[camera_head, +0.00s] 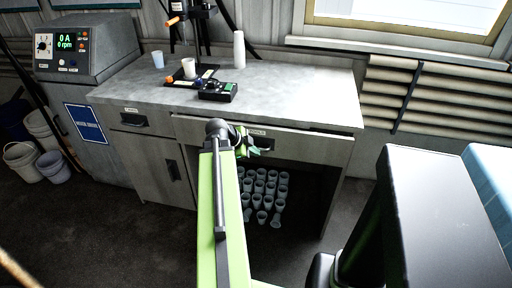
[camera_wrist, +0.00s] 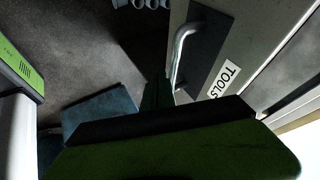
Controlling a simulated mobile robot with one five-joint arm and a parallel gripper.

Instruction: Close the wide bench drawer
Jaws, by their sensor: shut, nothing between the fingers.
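The wide bench drawer (camera_head: 310,146) is the long front under the right part of the worktop. Its front appears to stand slightly out from the bench; how far is hard to tell. In the wrist view, the drawer front (camera_wrist: 270,50) runs diagonally at the right, with a metal bar handle (camera_wrist: 186,42) on a dark plate and a "TOOLS" label (camera_wrist: 222,80). My gripper (camera_head: 244,145) is in front of the drawer, beside the handle, and partly hidden by my arm. The dark green fingers (camera_wrist: 157,92) are shut and empty, close to the handle's end; contact cannot be told.
A narrower drawer (camera_head: 132,120) and a cupboard door (camera_head: 160,170) are at the left. Several cups (camera_head: 262,190) stand in the open space below. A black device (camera_head: 217,91) and cups are on the worktop (camera_head: 300,95). Buckets (camera_head: 22,160) stand at far left.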

